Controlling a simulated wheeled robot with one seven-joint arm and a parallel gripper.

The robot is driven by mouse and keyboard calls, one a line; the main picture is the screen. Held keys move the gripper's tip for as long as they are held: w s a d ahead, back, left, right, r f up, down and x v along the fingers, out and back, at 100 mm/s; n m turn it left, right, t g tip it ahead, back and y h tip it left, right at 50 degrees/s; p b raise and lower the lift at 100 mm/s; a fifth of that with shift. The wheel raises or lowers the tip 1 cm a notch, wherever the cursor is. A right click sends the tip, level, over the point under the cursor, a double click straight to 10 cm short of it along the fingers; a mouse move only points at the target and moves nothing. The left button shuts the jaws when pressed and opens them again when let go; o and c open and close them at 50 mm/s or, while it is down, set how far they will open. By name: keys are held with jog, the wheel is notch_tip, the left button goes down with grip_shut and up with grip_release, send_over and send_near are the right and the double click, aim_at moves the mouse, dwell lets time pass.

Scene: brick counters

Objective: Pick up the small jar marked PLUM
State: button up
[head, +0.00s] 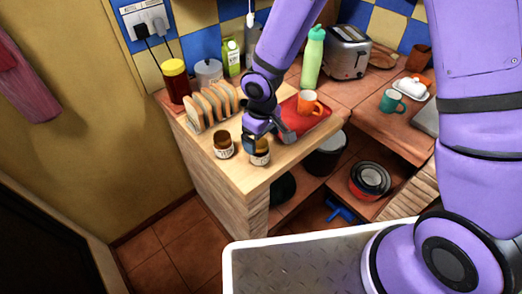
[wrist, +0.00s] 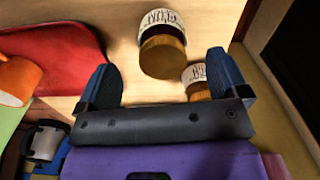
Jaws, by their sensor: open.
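Two small jars with brown lids and pale labels stand on the wooden counter top. The right one (head: 260,153) is just below my gripper (head: 262,135), partly covered by it. The left one (head: 222,147) stands a little apart. The lettering is too small or blurred to read, so I cannot tell which is PLUM. In the wrist view, my open gripper (wrist: 162,66) has one jar (wrist: 162,50) ahead in the gap between its blue fingers, seemingly untouched. The other jar (wrist: 195,78) shows partly behind the right finger.
A red tray (head: 312,124) with an orange mug (head: 308,103) lies right of the jars. A toast rack (head: 212,105) and a red jar with a yellow lid (head: 175,80) stand behind. The counter's front edge is close to the jars.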

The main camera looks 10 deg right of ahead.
jog(key=shift+a+f, duration=0.2)
jog(key=shift+f, duration=2.85)
jog(key=c, duration=1.2)
